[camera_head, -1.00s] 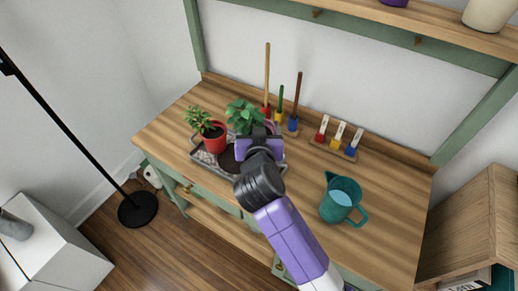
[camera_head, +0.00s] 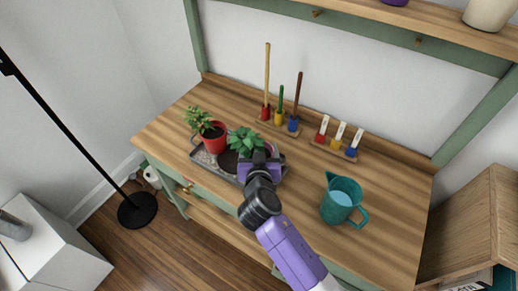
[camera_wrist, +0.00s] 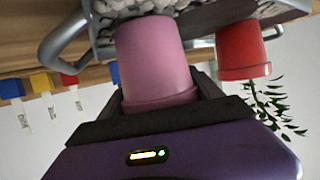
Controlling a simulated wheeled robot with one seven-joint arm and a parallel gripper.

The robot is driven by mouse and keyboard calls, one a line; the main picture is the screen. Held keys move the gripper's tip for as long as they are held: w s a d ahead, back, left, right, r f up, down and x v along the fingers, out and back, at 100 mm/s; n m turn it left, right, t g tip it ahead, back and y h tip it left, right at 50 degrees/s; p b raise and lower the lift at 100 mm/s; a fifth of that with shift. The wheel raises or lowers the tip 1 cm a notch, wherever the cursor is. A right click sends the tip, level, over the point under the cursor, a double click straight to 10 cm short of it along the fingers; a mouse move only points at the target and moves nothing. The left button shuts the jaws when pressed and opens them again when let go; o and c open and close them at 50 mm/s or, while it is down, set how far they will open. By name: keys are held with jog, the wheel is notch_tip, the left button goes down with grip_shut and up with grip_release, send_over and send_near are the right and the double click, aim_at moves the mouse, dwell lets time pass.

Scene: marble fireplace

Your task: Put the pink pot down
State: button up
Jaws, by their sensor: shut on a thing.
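The pink pot (camera_wrist: 155,62) fills the middle of the upside-down wrist view, between my gripper's fingers. My gripper (camera_head: 259,158) is shut on it. In the head view, the pot is mostly hidden behind my gripper; its leafy green plant (camera_head: 244,139) shows. The pot is over the right part of a grey metal tray (camera_head: 206,163) with pebbles. The wrist view shows the pot's base close to the pebbles (camera_wrist: 125,10); I cannot tell whether it touches. A red pot (camera_head: 213,138) with a plant stands in the tray's left part, also in the wrist view (camera_wrist: 242,50).
A dark round patch (camera_head: 228,160) lies in the tray between the pots. Long-handled tools in a rack (camera_head: 279,118) and several small labelled tools (camera_head: 338,137) stand behind. A teal pitcher (camera_head: 341,201) stands to the right. The tabletop (camera_head: 300,185) is clear between tray and pitcher.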

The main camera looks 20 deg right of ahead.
jog(key=o, duration=1.8)
jog(key=shift+f, duration=0.1)
jog(key=shift+r, duration=0.25)
jog(key=b+v, duration=0.1)
jog(key=v, duration=1.1)
jog(key=shift+f, duration=0.1)
